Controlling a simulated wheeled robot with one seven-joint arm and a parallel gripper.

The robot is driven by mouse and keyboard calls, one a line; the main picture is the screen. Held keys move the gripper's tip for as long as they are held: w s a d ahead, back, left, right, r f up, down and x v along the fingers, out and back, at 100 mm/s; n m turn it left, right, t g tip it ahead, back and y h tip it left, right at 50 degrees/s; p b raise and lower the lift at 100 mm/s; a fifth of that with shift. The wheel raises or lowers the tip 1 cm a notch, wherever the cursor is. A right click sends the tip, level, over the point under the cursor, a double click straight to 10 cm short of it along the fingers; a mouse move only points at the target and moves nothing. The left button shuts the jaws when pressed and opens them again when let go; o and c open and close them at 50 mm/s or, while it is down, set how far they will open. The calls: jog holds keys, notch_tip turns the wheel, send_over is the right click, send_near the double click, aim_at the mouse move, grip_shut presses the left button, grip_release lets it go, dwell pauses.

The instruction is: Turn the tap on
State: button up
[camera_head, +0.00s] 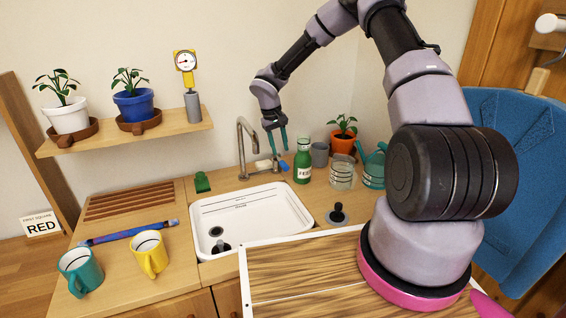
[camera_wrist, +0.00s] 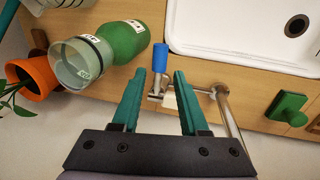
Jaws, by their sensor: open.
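The tap (camera_head: 242,150) is a metal gooseneck spout standing behind the white sink basin (camera_head: 205,217). Its blue-tipped lever (camera_head: 284,166) sticks out to the right of the spout, beside the green bottle. In the wrist view the blue lever (camera_wrist: 160,58) lies just beyond and between my fingertips, and the metal spout (camera_wrist: 228,108) is to the right. My gripper (camera_head: 278,142) is open and points down over the lever. In the wrist view my green fingers (camera_wrist: 159,80) stand either side of the lever's line, with nothing visibly clasped.
A green block (camera_head: 202,182) is left of the spout. A shelf (camera_head: 130,137) hangs at upper left.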

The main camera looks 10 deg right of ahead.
aim_at(283, 163)
jog(key=f, duration=0.3)
jog(key=d+f, duration=0.1)
jog(key=f, duration=0.3)
jog(key=shift+w+d, duration=0.1)
jog(key=shift+d, duration=0.1)
jog(key=shift+r, duration=0.1)
grip_shut()
dwell(1.0)
